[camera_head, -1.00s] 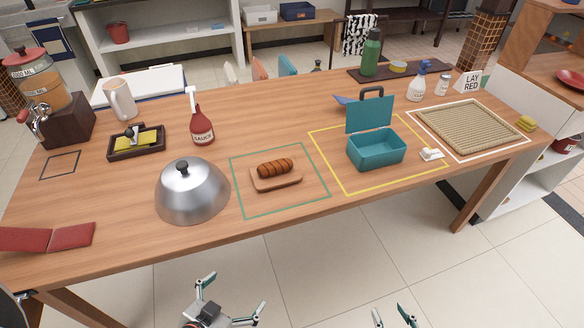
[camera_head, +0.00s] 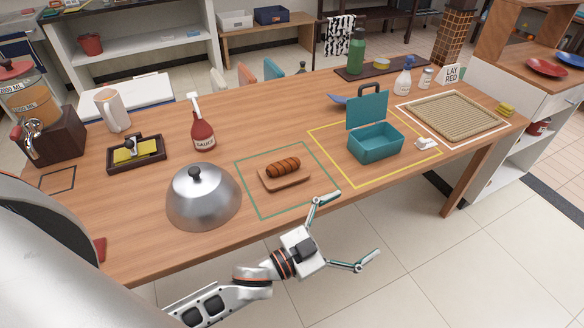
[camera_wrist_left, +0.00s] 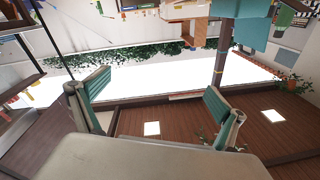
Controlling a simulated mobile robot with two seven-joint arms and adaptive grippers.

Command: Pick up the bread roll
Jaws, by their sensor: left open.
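The bread roll (camera_head: 283,167) is brown and scored, and lies on a small wooden board (camera_head: 284,181) inside the green outlined square on the table. My left gripper (camera_head: 340,232) is open and empty, in front of the table's near edge, below and to the right of the roll in the head view. In the left wrist view its two teal-padded fingers (camera_wrist_left: 158,105) stand wide apart with nothing between them. The roll does not show in the left wrist view. My right gripper is not in view.
A silver dome cover (camera_head: 203,197) stands left of the board. An open teal box (camera_head: 375,142) stands right in the yellow outline. A red sauce bottle (camera_head: 203,128) and a dark tray (camera_head: 137,152) are behind the dome. Bare table surrounds the board.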

